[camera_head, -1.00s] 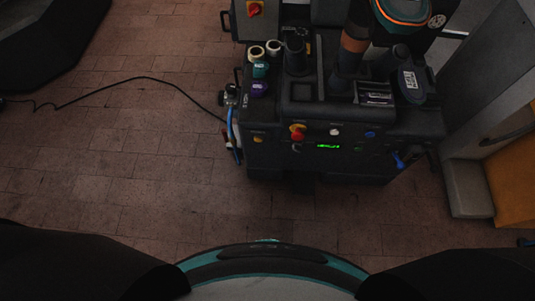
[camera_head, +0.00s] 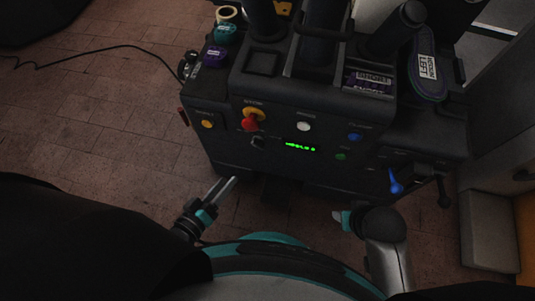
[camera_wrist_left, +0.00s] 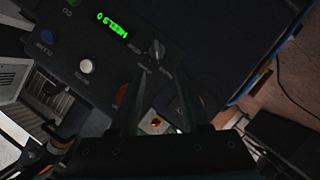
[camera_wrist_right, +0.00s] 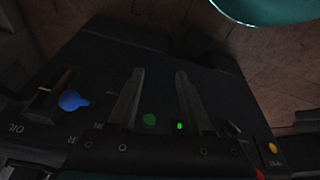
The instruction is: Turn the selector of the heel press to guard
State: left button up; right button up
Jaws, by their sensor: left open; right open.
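The heel press (camera_head: 230,145) stands ahead with its dark front panel facing me. Its selector (camera_head: 258,142) is a small dark knob below the red and yellow stop button and left of the green display (camera_head: 300,147). In the left wrist view the selector (camera_wrist_left: 156,47) shows small labels around it, too blurred to read. My left gripper (camera_head: 232,181) is open and empty, below and in front of the panel, apart from the selector; in its wrist view the selector lies beyond the fingertips. My right gripper (camera_wrist_right: 159,73) is open and empty, facing the panel's green button.
The panel also carries the stop button (camera_head: 253,120), a white button (camera_head: 304,126), a blue button (camera_head: 355,137) and an orange button (camera_head: 207,124). A blue-handled lever (camera_head: 395,182) sticks out at right. A cable (camera_head: 90,48) lies on the floor at left, where floor is open.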

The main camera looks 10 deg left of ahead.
pick_arm(q)
jog(key=b, duration=0.4)
send_near(258, 144)
notch_tip(258, 144, down, 2)
jog(key=w, duration=0.3)
pick_arm(e)
notch_tip(258, 144, up, 8)
jog(key=t, duration=0.1)
pick_arm(q)
jog(key=shift+n, duration=0.3)
jog(key=shift+d+b+x, duration=0.2)
jog(key=shift+b+x, duration=0.4)
jog(key=shift+x, duration=0.75)
jog(key=shift+d+b+x, duration=0.15)
jog(key=shift+b+x, duration=0.4)
jog(key=shift+x, duration=0.8)
pick_arm(e)
jog(key=w+a+t+y, duration=0.1)
jog(key=w+a+t, duration=0.2)
jog(key=w+a, duration=0.1)
jog(key=shift+w+t+y, duration=0.3)
jog(key=shift+t+y, duration=0.1)
pick_arm(q)
jog(key=shift+s+r, duration=0.1)
pick_arm(e)
jog(key=shift+f, duration=0.1)
pick_arm(q)
grip_shut()
